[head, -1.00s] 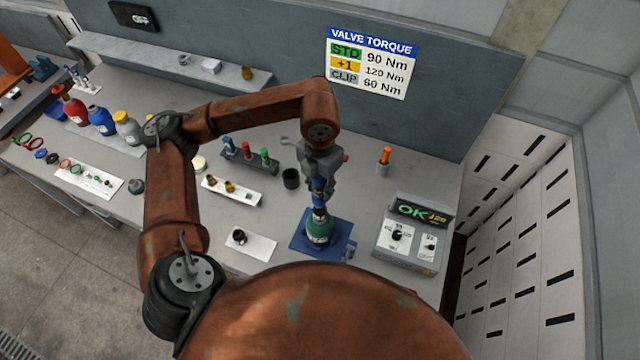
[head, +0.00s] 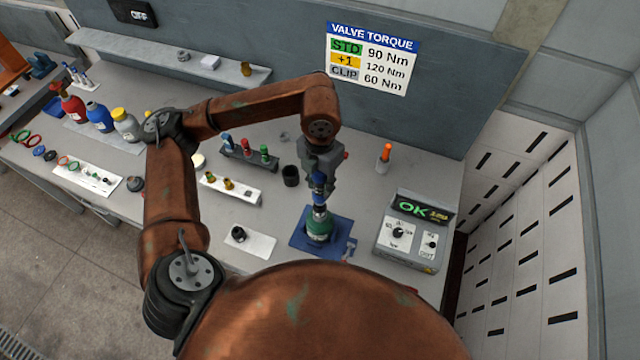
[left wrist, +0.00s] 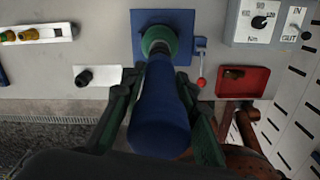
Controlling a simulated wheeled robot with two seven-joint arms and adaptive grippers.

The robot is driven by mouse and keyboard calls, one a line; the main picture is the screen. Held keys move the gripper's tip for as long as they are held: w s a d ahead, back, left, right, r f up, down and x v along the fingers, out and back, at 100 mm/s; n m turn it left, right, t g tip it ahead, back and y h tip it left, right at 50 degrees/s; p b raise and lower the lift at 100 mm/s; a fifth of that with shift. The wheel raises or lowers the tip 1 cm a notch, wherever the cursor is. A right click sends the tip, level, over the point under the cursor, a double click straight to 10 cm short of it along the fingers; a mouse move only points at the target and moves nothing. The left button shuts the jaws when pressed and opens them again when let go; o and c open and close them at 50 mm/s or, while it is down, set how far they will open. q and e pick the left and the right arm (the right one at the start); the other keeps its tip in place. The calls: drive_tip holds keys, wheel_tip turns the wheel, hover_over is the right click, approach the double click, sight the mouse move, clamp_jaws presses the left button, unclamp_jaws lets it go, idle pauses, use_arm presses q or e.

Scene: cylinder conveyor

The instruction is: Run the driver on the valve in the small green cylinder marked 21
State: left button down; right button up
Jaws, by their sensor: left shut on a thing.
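The small green cylinder (head: 319,228) stands upright in the blue fixture (head: 300,241) on the bench. It also shows in the left wrist view (left wrist: 157,38). My left gripper (head: 320,178) is shut on the blue driver (head: 319,193), which points down onto the top of the cylinder. In the left wrist view the driver (left wrist: 160,115) fills the middle between the fingers and hides the valve. I cannot read the mark 21. The torque controller (head: 409,236) at the right shows a green OK and a yellow figure. My right gripper is not in view.
A wall sign (head: 372,60) lists valve torques. An orange-handled tool (head: 385,153) stands behind the controller. A black cup (head: 290,176), a rack of coloured tools (head: 248,153) and a white mat (head: 250,243) with a black part lie left of the fixture. A red tray (left wrist: 243,82) lies right of it.

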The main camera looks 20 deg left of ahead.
use_arm(q)
drive_tip(key=shift+b, duration=0.3)
idle(0.6)
drive_tip(key=shift+f+b, duration=0.6)
drive_tip(key=shift+b, duration=0.05)
drive_tip(key=shift+r, duration=0.2)
idle(0.8)
drive_tip(key=shift+f+b, duration=0.3)
drive_tip(key=shift+b, duration=0.6)
idle(0.3)
drive_tip(key=shift+r+b, duration=0.5)
drive_tip(key=shift+b, duration=1.4)
idle(1.8)
drive_tip(key=shift+r, duration=0.15)
